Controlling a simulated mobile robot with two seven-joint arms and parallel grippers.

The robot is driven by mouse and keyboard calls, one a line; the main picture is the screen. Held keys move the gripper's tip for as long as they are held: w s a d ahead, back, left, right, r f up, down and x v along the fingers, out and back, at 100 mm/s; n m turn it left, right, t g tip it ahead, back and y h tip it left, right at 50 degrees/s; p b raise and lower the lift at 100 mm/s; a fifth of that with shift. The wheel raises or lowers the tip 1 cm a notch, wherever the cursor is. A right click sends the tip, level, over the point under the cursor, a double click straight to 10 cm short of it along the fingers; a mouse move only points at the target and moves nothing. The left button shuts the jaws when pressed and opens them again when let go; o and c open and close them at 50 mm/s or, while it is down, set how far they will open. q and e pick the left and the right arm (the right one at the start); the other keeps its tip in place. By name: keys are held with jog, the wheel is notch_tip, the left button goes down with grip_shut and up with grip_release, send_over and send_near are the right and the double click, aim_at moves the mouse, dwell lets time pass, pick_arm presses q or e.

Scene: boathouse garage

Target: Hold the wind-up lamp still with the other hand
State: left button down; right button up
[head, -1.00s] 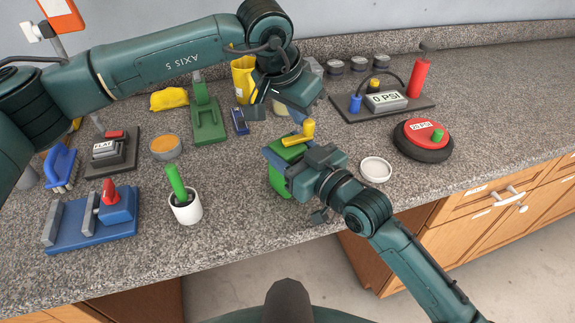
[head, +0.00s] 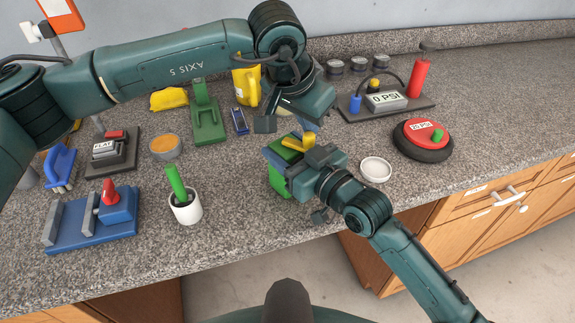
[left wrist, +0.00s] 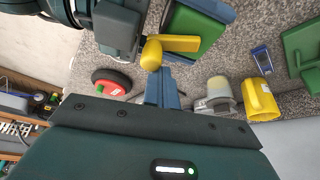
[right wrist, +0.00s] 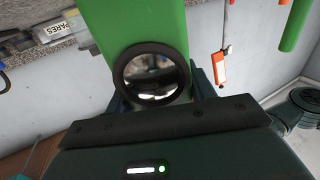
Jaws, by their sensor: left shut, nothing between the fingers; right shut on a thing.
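The wind-up lamp (head: 278,184) is a green body with a yellow crank (head: 293,143) on top, near the counter's front edge. My right gripper (head: 284,160) is shut on its body. In the right wrist view, the lamp's green side (right wrist: 135,18) and round black-ringed lens (right wrist: 152,74) are close in front of the palm. My left gripper (head: 309,124) is shut and empty, just above the crank. In the left wrist view, its closed fingers (left wrist: 162,88) are beside the crank's yellow knob (left wrist: 152,55); I cannot tell whether they touch. The right gripper hides part of the lamp.
A white dish (head: 376,169) lies right of the lamp, with a red round gauge device (head: 422,138) beyond it. A white pot with a green handle (head: 186,208) stands to the left. A yellow jug (head: 245,80) and a green stand (head: 207,122) are behind.

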pick_arm(q)
jog(key=shift+s, duration=0.4)
jog(key=shift+s+a, duration=0.2)
jog(key=shift+s, duration=0.8)
jog(key=shift+s+a, duration=0.6)
jog(key=shift+s, duration=0.2)
